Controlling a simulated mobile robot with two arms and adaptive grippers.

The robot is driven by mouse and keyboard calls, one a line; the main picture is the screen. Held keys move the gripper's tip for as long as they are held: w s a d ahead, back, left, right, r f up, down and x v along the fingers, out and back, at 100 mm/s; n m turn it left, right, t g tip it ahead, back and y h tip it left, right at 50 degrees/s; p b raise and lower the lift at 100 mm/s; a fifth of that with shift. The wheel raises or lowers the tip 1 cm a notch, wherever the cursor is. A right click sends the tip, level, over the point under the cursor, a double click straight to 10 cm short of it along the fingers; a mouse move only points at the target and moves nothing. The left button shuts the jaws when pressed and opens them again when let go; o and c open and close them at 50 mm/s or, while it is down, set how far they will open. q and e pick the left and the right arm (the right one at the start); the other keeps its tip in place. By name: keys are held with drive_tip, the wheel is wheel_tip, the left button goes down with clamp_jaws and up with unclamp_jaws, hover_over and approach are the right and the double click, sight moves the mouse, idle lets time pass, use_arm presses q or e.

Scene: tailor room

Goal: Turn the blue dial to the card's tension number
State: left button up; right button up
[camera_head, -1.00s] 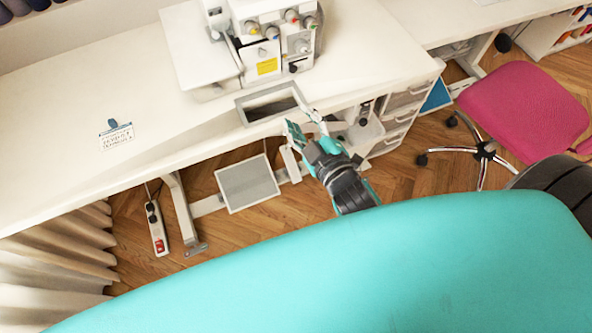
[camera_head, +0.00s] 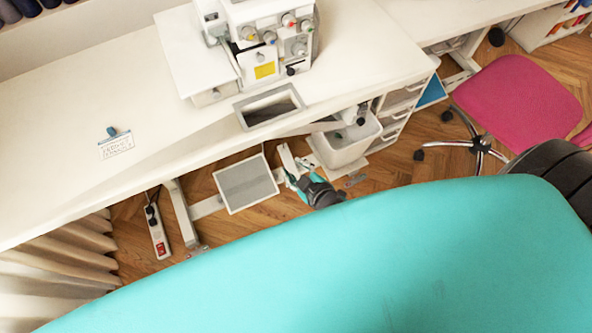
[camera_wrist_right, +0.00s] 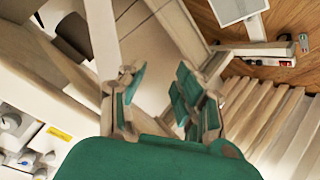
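The white sewing machine (camera_head: 262,58) stands on the table at the top of the head view, with small coloured knobs on its front. The blue dial (camera_head: 269,38) sits between the yellow and red knobs; its setting is too small to read. The card (camera_head: 116,146) lies on the table at the left, with a blue clip at its top; its text is not legible. My right gripper (camera_head: 293,172) is below the table's front edge, well away from the dial. In the right wrist view, its fingers (camera_wrist_right: 160,96) are apart with nothing between them. My left gripper is out of view.
A grey-rimmed recess (camera_head: 270,106) is in the table near its front edge. A white bin (camera_head: 346,148) and drawers (camera_head: 398,105) are below at the right. A pink chair (camera_head: 515,108) stands further right. The table between card and machine is clear.

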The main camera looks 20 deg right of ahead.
drive_tip(key=shift+s+f+g, duration=0.15)
drive_tip(key=shift+f, duration=0.45)
drive_tip(key=shift+s+f+g, duration=0.15)
drive_tip(key=shift+f, duration=0.45)
drive_tip(key=s+d+f+m+g, duration=0.1)
drive_tip(key=s+d+f+g, duration=0.15)
drive_tip(key=s+f, duration=0.6)
drive_tip(key=s+d+f+m+g, duration=0.1)
drive_tip(key=s+f+m+g, duration=0.15)
drive_tip(key=s+f, duration=0.65)
drive_tip(key=s+d+f+m+g, duration=0.1)
drive_tip(key=s+d+f+g, duration=0.1)
drive_tip(key=s+f, duration=0.4)
drive_tip(key=s+d+f+m+g+h, duration=0.1)
drive_tip(key=s+d+f+g, duration=0.1)
drive_tip(key=s+f, duration=0.4)
drive_tip(key=shift+s+g, duration=0.6)
drive_tip(key=shift+s, duration=0.4)
